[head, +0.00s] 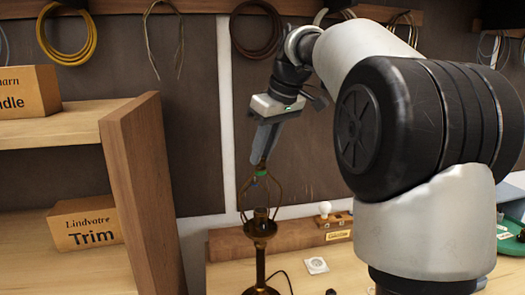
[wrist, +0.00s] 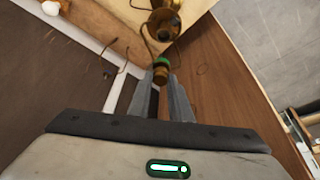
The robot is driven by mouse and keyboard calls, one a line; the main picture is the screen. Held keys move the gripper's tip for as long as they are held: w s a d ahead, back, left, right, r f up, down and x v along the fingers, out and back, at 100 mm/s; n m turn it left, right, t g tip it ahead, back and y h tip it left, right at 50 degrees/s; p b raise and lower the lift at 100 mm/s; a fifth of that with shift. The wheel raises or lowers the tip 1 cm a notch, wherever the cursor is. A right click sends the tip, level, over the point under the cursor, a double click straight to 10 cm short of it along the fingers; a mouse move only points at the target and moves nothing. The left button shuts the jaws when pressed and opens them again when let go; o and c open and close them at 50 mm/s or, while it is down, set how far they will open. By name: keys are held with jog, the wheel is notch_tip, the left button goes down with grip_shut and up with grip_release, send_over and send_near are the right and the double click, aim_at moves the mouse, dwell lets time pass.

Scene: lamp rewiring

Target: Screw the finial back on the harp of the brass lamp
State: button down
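The brass lamp (head: 260,228) stands upright on the bench in the head view, its thin harp (head: 242,195) rising around the socket. A green band (head: 261,173) marks the top of the harp; the band also shows in the wrist view (wrist: 163,59). My gripper (head: 260,160) points down over the harp top. Its two fingertips are closed around the small brown finial (wrist: 160,76), in line with the green band. I cannot tell whether the finial touches the harp or is threaded on it.
A wooden shelf (head: 140,190) with a "Trim" box (head: 84,223) stands left of the lamp. Cable coils (head: 66,38) hang on the back wall.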

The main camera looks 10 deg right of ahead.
jog(key=m, duration=0.1)
jog(key=m+h, duration=0.1)
jog(key=m, duration=0.3)
jog(key=shift+s+a+r+t+h, duration=0.1)
jog(key=shift+a+t+h, duration=0.2)
jog(key=shift+t+h, duration=0.1)
jog(key=m+h, duration=0.1)
jog(key=m, duration=0.2)
jog(key=shift+d+p, duration=0.1)
jog(key=shift+p, duration=0.3)
jog(key=m, duration=0.1)
jog(key=m+h, duration=0.1)
jog(key=m, duration=0.1)
jog(key=shift+a+h, duration=0.2)
jog(key=shift+h, duration=0.1)
jog(key=m, duration=0.2)
jog(key=m+g+h, duration=0.1)
jog(key=m, duration=0.2)
jog(key=shift+h, duration=0.3)
jog(key=shift+g, duration=0.3)
